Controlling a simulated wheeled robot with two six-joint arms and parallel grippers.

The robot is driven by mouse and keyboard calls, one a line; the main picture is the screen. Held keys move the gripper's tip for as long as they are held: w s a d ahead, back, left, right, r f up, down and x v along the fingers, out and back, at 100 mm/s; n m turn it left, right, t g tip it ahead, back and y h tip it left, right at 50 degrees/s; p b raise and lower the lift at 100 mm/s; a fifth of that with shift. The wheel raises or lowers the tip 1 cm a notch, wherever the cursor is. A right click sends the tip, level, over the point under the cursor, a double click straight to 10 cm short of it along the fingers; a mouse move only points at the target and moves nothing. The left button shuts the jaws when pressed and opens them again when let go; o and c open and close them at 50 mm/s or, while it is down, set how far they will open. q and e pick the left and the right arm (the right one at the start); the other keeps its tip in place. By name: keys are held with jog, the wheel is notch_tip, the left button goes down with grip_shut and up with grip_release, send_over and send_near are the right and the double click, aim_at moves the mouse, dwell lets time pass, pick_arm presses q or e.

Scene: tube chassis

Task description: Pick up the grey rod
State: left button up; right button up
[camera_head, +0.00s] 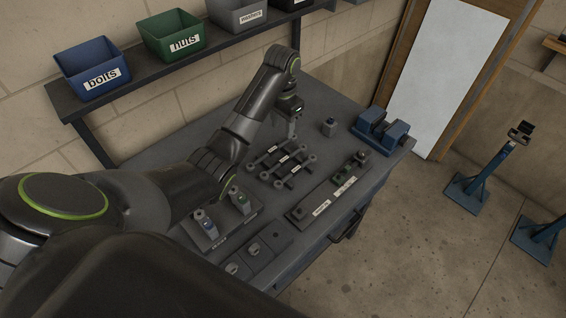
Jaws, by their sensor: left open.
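Several grey rods lie side by side on the workbench in the camera head view, each with a thicker knob at both ends and a small white label. The farthest rod (265,157) lies closest to the wall, another rod (276,165) is in the middle, and the nearest rod (290,178) faces the front. The labels are too small to read. My left gripper (292,134) points down just behind the far right ends of the rods. It is open and empty, and its fingertips show small. My right gripper is out of view.
Bins for bolts (92,68) and nuts (172,35) stand on a shelf above.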

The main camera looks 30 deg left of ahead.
pick_arm(q)
notch_tip(320, 180, down, 3)
jog(key=b, duration=0.4)
send_over(284, 159)
jog(key=f, duration=0.5)
jog(key=shift+s+f, duration=0.1)
jog(key=shift+s, duration=0.1)
jog(key=shift+w+f+p, duration=0.1)
jog(key=shift+f+p, duration=0.25)
jog(key=shift+f, duration=0.9)
jog(key=shift+w+f+p, duration=0.1)
jog(key=shift+f+p, duration=0.65)
jog(key=shift+f, duration=1.65)
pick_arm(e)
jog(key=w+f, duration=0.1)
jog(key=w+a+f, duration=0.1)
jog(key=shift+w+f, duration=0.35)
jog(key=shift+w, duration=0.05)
